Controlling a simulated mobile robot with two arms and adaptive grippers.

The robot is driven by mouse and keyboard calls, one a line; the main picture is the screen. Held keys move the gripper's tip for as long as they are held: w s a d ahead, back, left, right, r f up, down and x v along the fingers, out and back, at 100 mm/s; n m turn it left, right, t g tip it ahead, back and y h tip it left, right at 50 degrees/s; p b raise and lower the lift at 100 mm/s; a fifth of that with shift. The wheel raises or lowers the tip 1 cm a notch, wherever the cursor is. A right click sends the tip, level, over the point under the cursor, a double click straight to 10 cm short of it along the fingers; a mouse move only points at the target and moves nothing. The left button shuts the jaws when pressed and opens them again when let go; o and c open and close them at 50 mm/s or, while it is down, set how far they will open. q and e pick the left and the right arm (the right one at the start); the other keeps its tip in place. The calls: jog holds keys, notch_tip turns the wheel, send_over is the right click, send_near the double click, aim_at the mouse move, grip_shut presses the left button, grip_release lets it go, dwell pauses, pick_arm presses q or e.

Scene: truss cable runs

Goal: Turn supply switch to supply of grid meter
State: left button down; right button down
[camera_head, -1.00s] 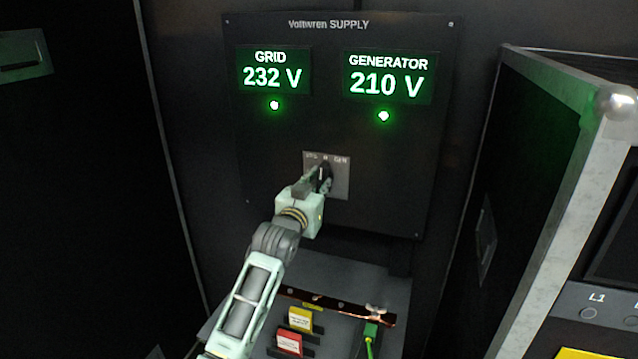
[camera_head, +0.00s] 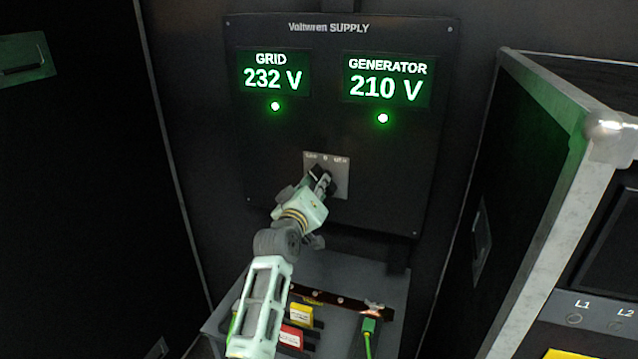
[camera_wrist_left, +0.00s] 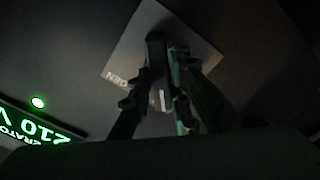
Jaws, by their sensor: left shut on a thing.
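The supply switch is a black knob (camera_head: 318,170) on a grey plate (camera_head: 342,185) low on the Voltwren SUPPLY panel. My left gripper (camera_head: 325,183) is shut on the knob. In the left wrist view, the fingers (camera_wrist_left: 164,95) lie on either side of the knob (camera_wrist_left: 156,55), and its white mark shows between them. The GEN label (camera_wrist_left: 117,80) shows at the plate's edge. The knob looks tilted to the left, toward the grid side, but its exact position is partly hidden. The grid meter (camera_head: 272,75) reads 232 V and the generator meter (camera_head: 388,80) 210 V. My right gripper is not in view.
Below the panel, a grey shelf (camera_head: 345,270) holds a copper bar (camera_head: 335,300), yellow and red tagged blocks and a green cable plug (camera_head: 369,326). A metal-edged case (camera_head: 555,190) stands close on the right. Dark walls flank the panel.

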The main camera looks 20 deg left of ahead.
pick_arm(q)
jog(key=shift+n, duration=0.4)
jog(key=c, duration=1.6)
grip_release()
jog(key=shift+c, duration=0.2)
jog(key=shift+s, duration=0.1)
jog(key=s, duration=1.2)
jog(key=shift+a, duration=0.15)
jog(key=shift+w, duration=0.1)
